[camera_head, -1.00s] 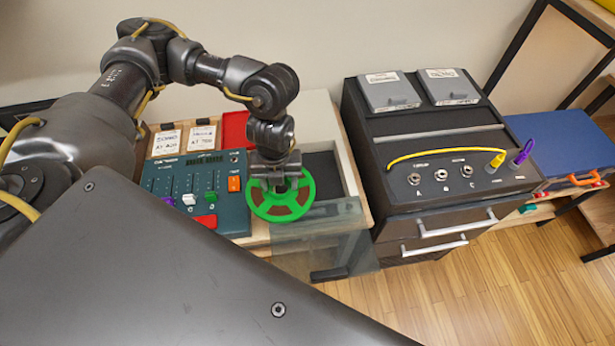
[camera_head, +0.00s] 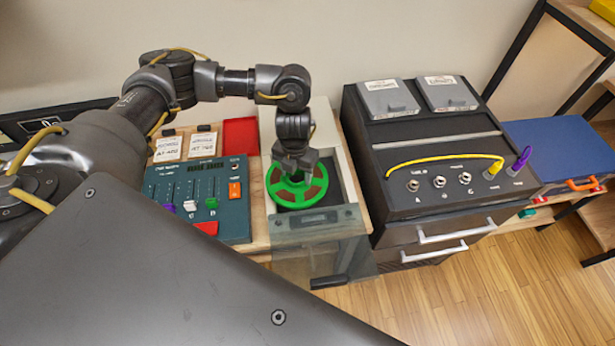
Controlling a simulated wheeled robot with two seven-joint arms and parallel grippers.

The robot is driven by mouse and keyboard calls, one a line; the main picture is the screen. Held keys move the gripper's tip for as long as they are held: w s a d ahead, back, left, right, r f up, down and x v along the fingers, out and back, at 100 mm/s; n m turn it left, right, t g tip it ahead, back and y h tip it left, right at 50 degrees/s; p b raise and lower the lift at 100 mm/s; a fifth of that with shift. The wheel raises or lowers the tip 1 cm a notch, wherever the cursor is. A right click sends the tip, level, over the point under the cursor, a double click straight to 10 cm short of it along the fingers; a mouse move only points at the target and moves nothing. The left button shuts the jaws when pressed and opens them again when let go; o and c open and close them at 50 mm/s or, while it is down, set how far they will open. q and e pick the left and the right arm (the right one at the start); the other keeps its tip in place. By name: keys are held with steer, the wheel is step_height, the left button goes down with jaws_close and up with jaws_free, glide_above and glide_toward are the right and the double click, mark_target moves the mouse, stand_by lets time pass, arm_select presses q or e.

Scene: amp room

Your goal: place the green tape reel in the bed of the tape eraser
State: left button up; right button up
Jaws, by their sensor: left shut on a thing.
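The green tape reel (camera_head: 297,204) has a green rim and spokes with brown tape between them. My left gripper (camera_head: 295,176) is shut on the reel from above. The reel is over the front part of the tape eraser (camera_head: 325,135), a pale box with a dark bed (camera_head: 331,178). Part of the bed is hidden by the reel and my gripper. Whether the reel touches the bed, I cannot tell. A clear smoky cover (camera_head: 320,245) with a dark handle hangs down at the eraser's front. My right gripper is not in view.
A teal mixer (camera_head: 210,205) with faders stands close on the left, with a red tray (camera_head: 240,136) and labelled cards (camera_head: 168,147) behind it. A black amp unit (camera_head: 430,150) with a yellow cable stands close on the right. A blue case (camera_head: 560,145) lies farther right.

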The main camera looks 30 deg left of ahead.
arm_select(q)
steer(key=w+f, duration=0.1)
steer(key=f, duration=0.1)
steer(key=w+f+b, duration=0.1)
steer(key=w+f, duration=0.1)
steer(key=shift+w+d+f, duration=0.2)
steer(key=shift+w, duration=0.1)
steer(key=shift+w+f, duration=0.35)
steer(key=shift+w, duration=0.15)
steer(key=shift+w+f+b, duration=0.2)
steer(key=shift+f, duration=0.85)
steer(key=shift+w+f+b, duration=0.2)
steer(key=shift+f, duration=0.8)
steer(key=shift+d, duration=0.1)
steer(key=shift+f, duration=0.2)
steer(key=o, duration=1.3)
steer(key=shift+s+r, duration=0.1)
